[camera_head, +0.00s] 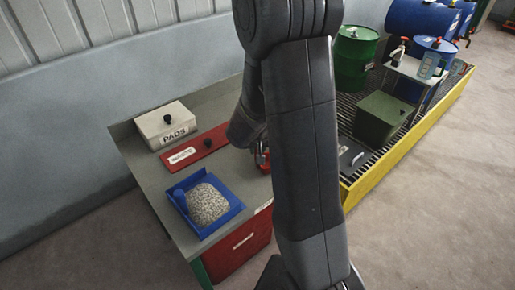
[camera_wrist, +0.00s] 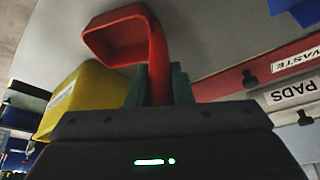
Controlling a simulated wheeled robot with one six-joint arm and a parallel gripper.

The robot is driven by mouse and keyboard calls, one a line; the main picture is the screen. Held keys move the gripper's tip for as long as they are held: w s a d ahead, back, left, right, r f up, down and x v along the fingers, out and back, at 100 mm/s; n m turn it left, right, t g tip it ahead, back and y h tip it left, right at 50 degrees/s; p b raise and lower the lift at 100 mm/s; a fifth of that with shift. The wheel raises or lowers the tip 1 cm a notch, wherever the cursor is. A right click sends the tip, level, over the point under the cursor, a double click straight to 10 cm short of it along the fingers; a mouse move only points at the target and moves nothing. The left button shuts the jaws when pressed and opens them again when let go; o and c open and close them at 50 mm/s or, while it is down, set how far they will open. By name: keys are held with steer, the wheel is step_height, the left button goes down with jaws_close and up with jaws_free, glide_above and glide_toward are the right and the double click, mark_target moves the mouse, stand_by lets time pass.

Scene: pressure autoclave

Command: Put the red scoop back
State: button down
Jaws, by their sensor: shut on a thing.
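The red scoop (camera_wrist: 158,62) stands up between the two green fingertips of my gripper (camera_wrist: 160,88) in the wrist view. The gripper is shut on its handle, and the scoop's open square head is at the upper left of the handle. In the head view my arm hides most of the gripper, and only a small red part of the scoop (camera_head: 262,158) shows beside the arm, over or near the right side of the grey bench.
A blue tray (camera_head: 234,205) holds grey granules and a blue scoop. A yellow-edged grating (camera_head: 404,146) with drums is right. A yellow box (camera_wrist: 98,95) shows in the wrist view.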

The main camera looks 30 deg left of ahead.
steer(key=shift+f, duration=0.2)
steer(key=c, duration=1.3)
jaws_free()
steer(key=shift+r, duration=0.1)
steer(key=shift+r, duration=0.55)
steer(key=p+v, duration=0.1)
steer(key=v, duration=1)
steer(key=shift+s+d, duration=0.1)
